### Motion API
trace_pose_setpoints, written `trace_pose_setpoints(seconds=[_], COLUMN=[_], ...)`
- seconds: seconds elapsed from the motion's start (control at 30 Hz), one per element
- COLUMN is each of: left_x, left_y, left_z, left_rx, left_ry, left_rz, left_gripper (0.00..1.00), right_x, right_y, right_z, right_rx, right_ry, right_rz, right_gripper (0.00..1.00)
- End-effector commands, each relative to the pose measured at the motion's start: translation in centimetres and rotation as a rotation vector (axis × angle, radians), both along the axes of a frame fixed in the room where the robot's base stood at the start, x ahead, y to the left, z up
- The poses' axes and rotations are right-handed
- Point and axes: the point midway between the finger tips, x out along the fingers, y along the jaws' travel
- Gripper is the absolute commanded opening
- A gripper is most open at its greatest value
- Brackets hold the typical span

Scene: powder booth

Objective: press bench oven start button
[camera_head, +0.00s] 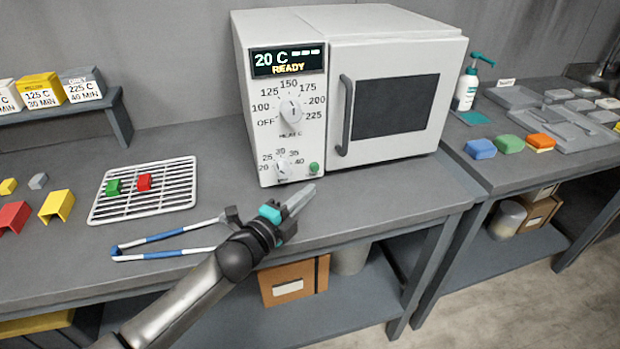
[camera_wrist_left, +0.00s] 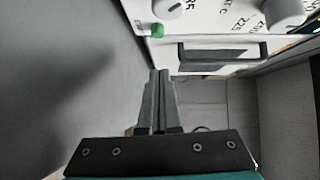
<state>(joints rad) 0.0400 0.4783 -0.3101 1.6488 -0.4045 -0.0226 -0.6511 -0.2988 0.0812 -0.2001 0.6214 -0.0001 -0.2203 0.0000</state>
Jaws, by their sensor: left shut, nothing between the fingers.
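The white bench oven (camera_head: 285,110) stands on the grey bench with its door shut. Its display (camera_head: 288,62) reads "20 C" and "READY". The green start button (camera_head: 313,167) is at the lower right of the control panel, beside the lower dial (camera_head: 282,167). It also shows in the left wrist view (camera_wrist_left: 157,30). My left gripper (camera_head: 308,191) is shut and empty. Its tips are just in front of and below the button in the head view, with a visible gap. In the wrist view the closed fingertips (camera_wrist_left: 161,73) point towards the panel, apart from the button. My right gripper is not in view.
A wire rack (camera_head: 100,216) with a green and a red part lies left of the oven. Blue-handled tongs (camera_head: 165,254) lie on the bench beside my left arm. The oven door handle (camera_head: 346,115) sticks out right of the panel. A soap bottle (camera_head: 466,90) stands at right.

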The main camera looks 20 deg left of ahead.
Motion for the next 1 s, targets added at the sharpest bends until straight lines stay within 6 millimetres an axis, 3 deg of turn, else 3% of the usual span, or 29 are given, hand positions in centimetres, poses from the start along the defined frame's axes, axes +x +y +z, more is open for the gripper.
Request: trace_pose_setpoints(seconds=[0.2,0.4,1.0], left_x=[3.1,5.2,6.4], left_y=[-0.9,0.4,1.1], left_z=[-0.1,-0.4,-0.4], left_rx=[-0.001,0.003,0.000], left_ry=[-0.002,-0.001,0.000], left_rz=[0.000,0.001,0.001], left_gripper=[0.00,0.00,0.00], right_x=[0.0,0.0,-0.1], right_y=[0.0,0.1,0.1], right_z=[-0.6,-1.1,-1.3], right_rx=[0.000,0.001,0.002], right_ry=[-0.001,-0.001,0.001], right_rz=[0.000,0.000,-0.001], right_gripper=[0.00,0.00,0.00])
